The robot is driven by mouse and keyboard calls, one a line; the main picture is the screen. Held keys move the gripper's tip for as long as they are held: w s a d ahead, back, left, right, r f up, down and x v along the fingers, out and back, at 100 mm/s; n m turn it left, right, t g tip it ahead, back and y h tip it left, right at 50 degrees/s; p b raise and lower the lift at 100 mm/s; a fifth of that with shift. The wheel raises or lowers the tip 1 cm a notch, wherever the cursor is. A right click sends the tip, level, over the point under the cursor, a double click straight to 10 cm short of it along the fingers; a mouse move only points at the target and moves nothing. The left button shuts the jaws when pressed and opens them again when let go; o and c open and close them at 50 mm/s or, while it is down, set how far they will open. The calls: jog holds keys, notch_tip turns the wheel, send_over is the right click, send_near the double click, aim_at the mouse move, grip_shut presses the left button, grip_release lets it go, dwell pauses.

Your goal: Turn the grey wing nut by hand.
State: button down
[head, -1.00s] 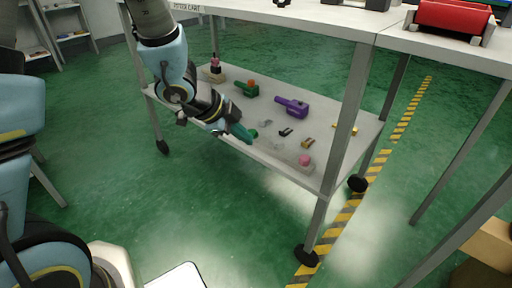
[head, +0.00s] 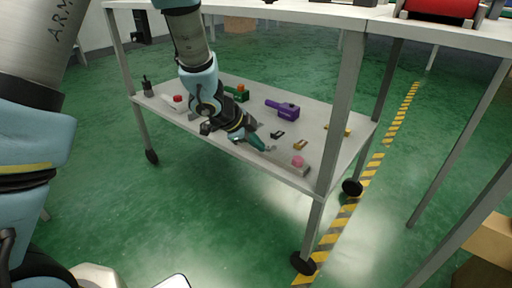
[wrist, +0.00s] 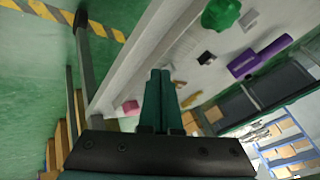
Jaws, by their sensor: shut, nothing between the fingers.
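My gripper (head: 264,147) is over the near edge of the cart's lower shelf, pointing down to the right, with its green fingers together and empty. In the wrist view the closed fingers (wrist: 160,75) point up the picture. A small grey piece (wrist: 248,18) lies beside a green knob (wrist: 220,13) in the wrist view; it may be the grey wing nut, but its shape is too small to tell. A pale, faint shape (wrist: 170,67) shows just beyond the fingertips. I cannot see contact with either. My arm hides part of the shelf in the head view.
The shelf (head: 325,110) also holds a purple fixture (head: 283,107), a black piece (head: 277,134), a gold piece (head: 300,145), a pink knob (head: 297,161) and a yellow piece (head: 338,129). A cart leg (head: 340,105) and the tabletop (head: 290,11) above limit room.

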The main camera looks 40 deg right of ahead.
jog(key=shift+w+r+p, duration=0.1)
jog(key=shift+r+p, duration=0.05)
jog(key=shift+p, duration=0.6)
jog(key=shift+w+m+g+p, duration=0.1)
jog(key=shift+m+g+p, duration=0.4)
jog(key=shift+m+p, duration=0.35)
jog(key=shift+p, duration=0.45)
